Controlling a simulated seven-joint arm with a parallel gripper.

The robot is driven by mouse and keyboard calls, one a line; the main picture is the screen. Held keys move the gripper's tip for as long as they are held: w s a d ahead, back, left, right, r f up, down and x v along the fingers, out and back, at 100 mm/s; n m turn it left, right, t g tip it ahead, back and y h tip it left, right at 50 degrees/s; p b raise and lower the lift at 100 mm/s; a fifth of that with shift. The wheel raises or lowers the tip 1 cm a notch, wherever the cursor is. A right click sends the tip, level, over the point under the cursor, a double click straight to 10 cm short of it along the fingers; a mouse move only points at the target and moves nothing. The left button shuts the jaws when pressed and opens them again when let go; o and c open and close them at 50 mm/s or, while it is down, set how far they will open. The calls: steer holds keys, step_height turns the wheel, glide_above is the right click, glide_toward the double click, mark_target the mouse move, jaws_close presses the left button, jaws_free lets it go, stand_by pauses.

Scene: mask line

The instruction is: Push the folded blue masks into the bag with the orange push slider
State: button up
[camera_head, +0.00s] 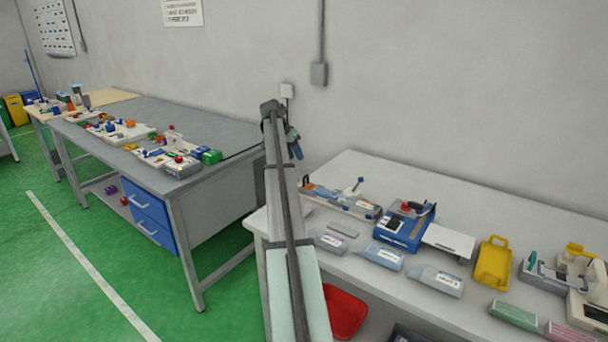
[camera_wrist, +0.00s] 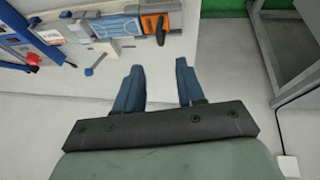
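The orange push slider (camera_wrist: 155,23) sits at one end of a low channel fixture at the top of the wrist view. In the head view it is a small orange piece (camera_head: 307,186) at the fixture's left end. A blue-grey strip (camera_wrist: 112,28) lies in the channel beside the slider; I cannot tell whether it is the folded masks. A pale labelled piece (camera_wrist: 50,36) at the channel's other end may be the bag. My gripper (camera_wrist: 159,72) is open and empty, its blue fingers apart from the slider. It also shows in the head view (camera_head: 296,147), raised near the table's left end.
A blue machine (camera_head: 404,228) stands right of the fixture. Several labelled pouches (camera_head: 383,257) lie along the table front, with a yellow tray (camera_head: 493,263) farther right. A red bin (camera_head: 345,311) is below. A grey workbench (camera_head: 190,120) stands left, across a gap.

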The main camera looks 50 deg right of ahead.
steer(key=x, duration=1)
steer(key=shift+d+f, duration=0.1)
steer(key=shift+f, duration=0.25)
steer(key=shift+c, duration=0.5)
jaws_close()
